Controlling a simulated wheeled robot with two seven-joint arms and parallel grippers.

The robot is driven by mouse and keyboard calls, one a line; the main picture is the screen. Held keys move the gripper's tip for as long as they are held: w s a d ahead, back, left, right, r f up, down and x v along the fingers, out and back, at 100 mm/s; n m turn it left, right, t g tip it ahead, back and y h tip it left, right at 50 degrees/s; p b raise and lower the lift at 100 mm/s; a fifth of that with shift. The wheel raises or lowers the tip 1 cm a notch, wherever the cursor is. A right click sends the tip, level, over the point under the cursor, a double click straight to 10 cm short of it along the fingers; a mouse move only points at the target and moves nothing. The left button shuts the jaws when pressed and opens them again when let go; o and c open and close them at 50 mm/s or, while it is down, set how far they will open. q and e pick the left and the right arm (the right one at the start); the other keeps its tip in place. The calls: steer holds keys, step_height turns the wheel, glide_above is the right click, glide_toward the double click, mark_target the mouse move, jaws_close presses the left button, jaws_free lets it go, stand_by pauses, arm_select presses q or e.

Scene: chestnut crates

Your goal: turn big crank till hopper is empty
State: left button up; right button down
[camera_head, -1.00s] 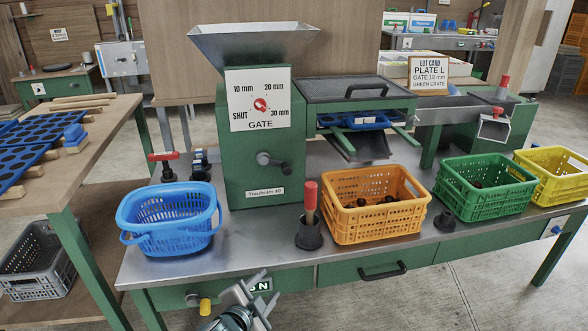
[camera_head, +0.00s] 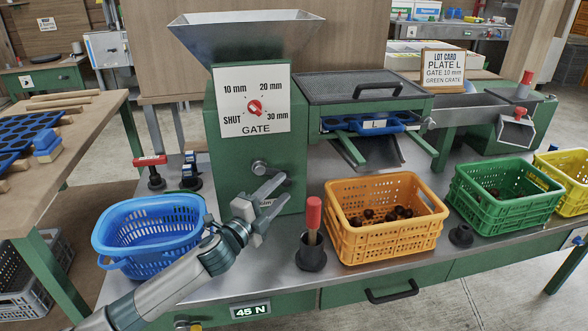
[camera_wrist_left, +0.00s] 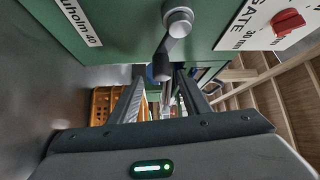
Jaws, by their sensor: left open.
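The green machine (camera_head: 258,155) carries a grey open-topped hopper (camera_head: 246,38). I see only bare walls inside the hopper; its bottom is hidden. A grey crank (camera_head: 260,168) sits on the machine's front below the gate dial (camera_head: 253,106), whose red knob points up and left. In the left wrist view the crank (camera_wrist_left: 177,24) has its arm hanging down to a dark handle end near my fingertips. My left gripper (camera_head: 284,191) is open in front of the crank. In the left wrist view its fingers (camera_wrist_left: 161,76) stand either side just below the handle end. My right gripper is not in view.
A blue basket (camera_head: 150,235) stands left, beside my left arm. A red-handled tool (camera_head: 312,215) stands in a black holder right of my gripper. An orange crate (camera_head: 390,243) with chestnuts, a green crate (camera_head: 500,205) and a yellow crate (camera_head: 572,175) stand further right.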

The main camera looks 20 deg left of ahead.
arm_select(q)
steer(key=shift+w+a+r, duration=0.1)
steer(key=shift+w, duration=0.15)
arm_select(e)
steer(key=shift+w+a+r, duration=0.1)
arm_select(q)
steer(key=x, duration=0.7)
steer(key=shift+w+b, duration=0.2)
steer(key=shift+b, duration=0.1)
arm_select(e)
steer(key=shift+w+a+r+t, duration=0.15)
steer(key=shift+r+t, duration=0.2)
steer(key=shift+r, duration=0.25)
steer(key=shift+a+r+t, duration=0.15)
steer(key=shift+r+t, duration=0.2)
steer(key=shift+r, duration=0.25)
arm_select(q)
steer(key=shift+r, duration=0.1)
jaws_close()
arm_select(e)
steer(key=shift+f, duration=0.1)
